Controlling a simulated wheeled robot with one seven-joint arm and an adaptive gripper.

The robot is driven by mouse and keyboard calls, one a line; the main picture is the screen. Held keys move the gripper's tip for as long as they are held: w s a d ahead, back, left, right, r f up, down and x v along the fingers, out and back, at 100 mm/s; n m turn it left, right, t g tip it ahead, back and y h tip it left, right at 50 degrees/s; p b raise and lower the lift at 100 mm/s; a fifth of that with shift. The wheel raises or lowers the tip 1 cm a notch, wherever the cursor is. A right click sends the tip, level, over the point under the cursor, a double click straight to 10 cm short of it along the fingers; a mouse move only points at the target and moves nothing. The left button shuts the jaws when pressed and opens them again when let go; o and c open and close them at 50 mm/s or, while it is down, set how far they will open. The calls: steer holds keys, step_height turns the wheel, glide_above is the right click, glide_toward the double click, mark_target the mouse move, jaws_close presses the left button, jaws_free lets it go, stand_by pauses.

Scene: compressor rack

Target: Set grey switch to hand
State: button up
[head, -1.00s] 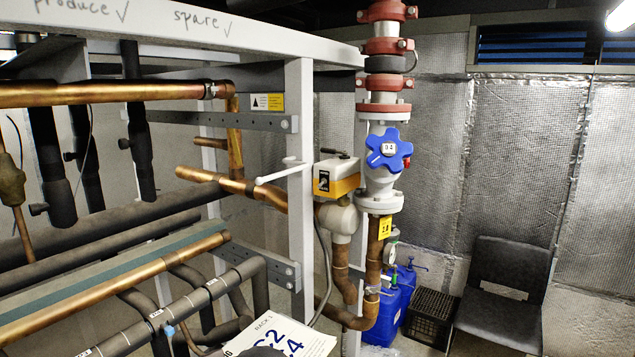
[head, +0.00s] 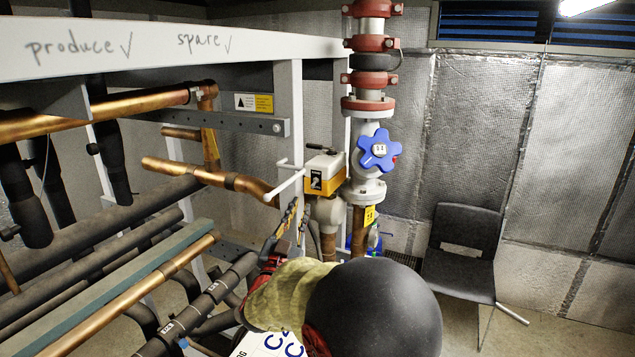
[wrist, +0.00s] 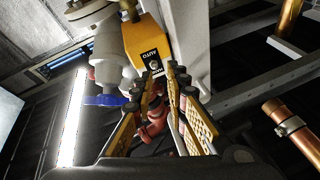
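The grey switch (wrist: 153,63) sits on a black panel on the yellow face of a box with a grey top. In the wrist view the panel reads AUTO, and the label at its other end is partly covered by my fingers. In the head view the yellow switch box (head: 325,172) is fixed beside the blue-handled valve; the switch's setting is too small to tell. My gripper (wrist: 165,80) points at the box, its two fingers apart with nothing held between them. In the head view my gripper (head: 289,215) is just below and left of the box, partly hidden by my arm.
A white bar (head: 287,183) sticks out left of the box, by the rack's upright post (head: 290,125). The blue valve handle (head: 379,149) is close on the right. Copper pipes (head: 185,172) run on the left. A dark chair (head: 462,255) stands at the right.

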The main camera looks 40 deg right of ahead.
mark_target(312, 188)
steer(key=shift+g+h, duration=0.3)
steer(key=x, duration=0.2)
steer(key=p+x, duration=0.1)
steer(key=x, duration=0.5)
steer(key=shift+s+d, duration=0.25)
steer(key=shift+s, duration=0.15)
steer(key=shift+c, duration=0.9)
jaws_close()
